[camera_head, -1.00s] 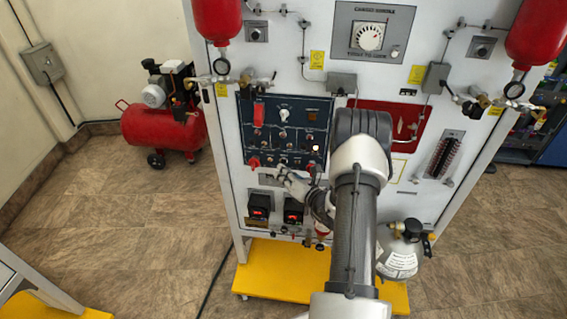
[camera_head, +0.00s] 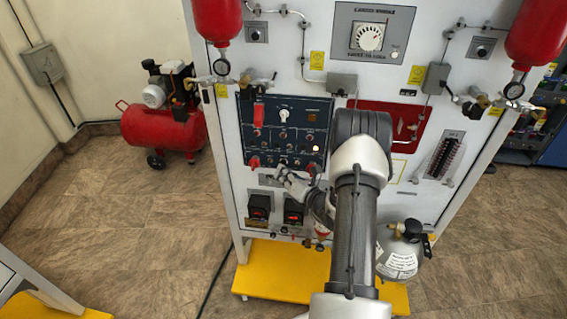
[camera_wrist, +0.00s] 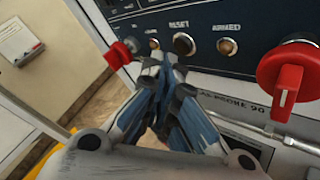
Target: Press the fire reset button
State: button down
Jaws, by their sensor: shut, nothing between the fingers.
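The dark control panel (camera_head: 318,106) on the white trainer board carries a row of small buttons. In the wrist view, the round black button (camera_wrist: 184,44) sits under the label RESET. My gripper (camera_wrist: 160,62) is shut and empty, with its fingertips just below and left of that button in the picture. Whether the tips touch the panel cannot be told. In the head view my gripper (camera_head: 280,172) is near the panel's lower edge, and the button is too small to make out there.
In the wrist view, a button labelled ARMED (camera_wrist: 227,46) is right of RESET, and another small button (camera_wrist: 153,44) is left of it. A large red knob (camera_wrist: 286,76) is at the right, a smaller one (camera_wrist: 118,55) at the left. A red compressor (camera_head: 160,128) stands on the floor.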

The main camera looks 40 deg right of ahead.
jog(key=shift+w+d, duration=0.3)
jog(key=shift+w+d+b, duration=0.25)
jog(key=shift+d+b, duration=0.05)
jog(key=shift+b, duration=0.1)
dwell(0.8)
jog(key=shift+s+a, duration=0.1)
dwell(0.3)
jog(key=shift+s+a, duration=0.45)
jog(key=shift+a, duration=0.05)
jog(key=s+a+p, duration=0.1)
jog(key=s+a, duration=0.2)
jog(key=shift+s+a, duration=0.15)
jog(key=shift+a, duration=0.25)
dwell(0.8)
